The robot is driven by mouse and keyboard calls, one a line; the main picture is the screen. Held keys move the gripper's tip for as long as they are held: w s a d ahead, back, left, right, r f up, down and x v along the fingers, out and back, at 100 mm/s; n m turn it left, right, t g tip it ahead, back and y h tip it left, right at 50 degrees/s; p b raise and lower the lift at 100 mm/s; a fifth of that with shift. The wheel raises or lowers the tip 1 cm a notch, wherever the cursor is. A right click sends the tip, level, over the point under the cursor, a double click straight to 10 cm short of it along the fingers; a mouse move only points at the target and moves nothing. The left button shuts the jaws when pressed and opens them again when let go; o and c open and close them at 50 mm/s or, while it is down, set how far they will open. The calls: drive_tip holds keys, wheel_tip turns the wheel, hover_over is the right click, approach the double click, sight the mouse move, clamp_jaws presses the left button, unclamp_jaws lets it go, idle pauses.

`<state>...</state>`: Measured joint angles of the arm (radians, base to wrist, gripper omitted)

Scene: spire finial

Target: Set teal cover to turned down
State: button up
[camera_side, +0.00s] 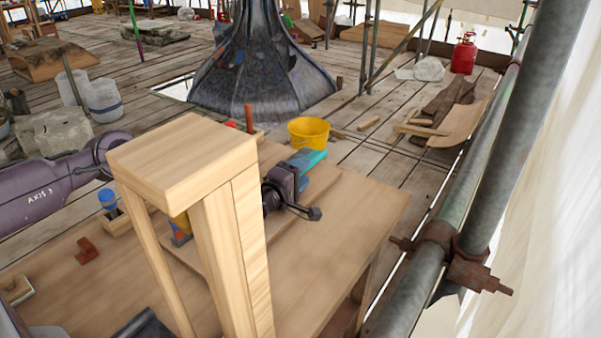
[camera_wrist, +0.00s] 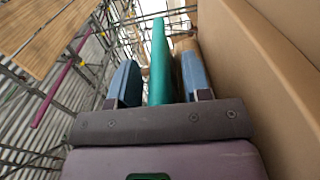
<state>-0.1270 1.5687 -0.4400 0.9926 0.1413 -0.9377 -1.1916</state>
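The teal cover (camera_side: 315,158) shows in the side view beyond the wooden tower, at the far part of the workbench. In the wrist view the teal cover (camera_wrist: 160,62) is a tall, narrow teal piece standing between the two blue fingers of my gripper (camera_wrist: 160,82). A small gap shows on each side of it, so the fingers look open around it, not closed on it. In the side view my gripper (camera_side: 300,167) is right at the cover, with the fingers partly hidden. The cover's hinge or mount is hidden.
The wooden tower (camera_side: 185,155) stands in front and hides part of my arm. The workbench (camera_side: 350,225) is clear at the right. A red block (camera_side: 87,250) and a blue-topped item (camera_side: 108,199) lie left. A brown wall (camera_wrist: 265,75) runs close along the right of the wrist view.

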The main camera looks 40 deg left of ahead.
drive_tip(key=s, duration=1.3)
drive_tip(key=shift+o, duration=0.5)
drive_tip(key=shift+o, duration=0.5)
drive_tip(key=shift+d+r, duration=0.2)
drive_tip(key=shift+d, duration=0.1)
drive_tip(key=shift+w+d+r+h, duration=0.15)
drive_tip(key=shift+w+d+r, duration=0.05)
drive_tip(key=shift+d+r, duration=0.35)
drive_tip(key=shift+w+d+r+h, duration=0.15)
drive_tip(key=shift+w+d+r, duration=0.05)
drive_tip(key=shift+d+r, duration=0.25)
drive_tip(key=n+g+y, duration=0.1)
drive_tip(key=n, duration=0.3)
drive_tip(key=r+n+g+y, duration=0.1)
drive_tip(key=n+y, duration=0.1)
drive_tip(key=n, duration=0.2)
drive_tip(key=n+g+y, duration=0.1)
drive_tip(key=n+y, duration=0.1)
drive_tip(key=n, duration=0.1)
drive_tip(key=shift+w+d+r+n+g, duration=0.15)
drive_tip(key=shift+d+r+n+g, duration=0.15)
drive_tip(key=shift+n+g, duration=0.1)
drive_tip(key=x, duration=1.2)
drive_tip(key=shift+w+f, duration=0.15)
drive_tip(key=shift+w, duration=0.25)
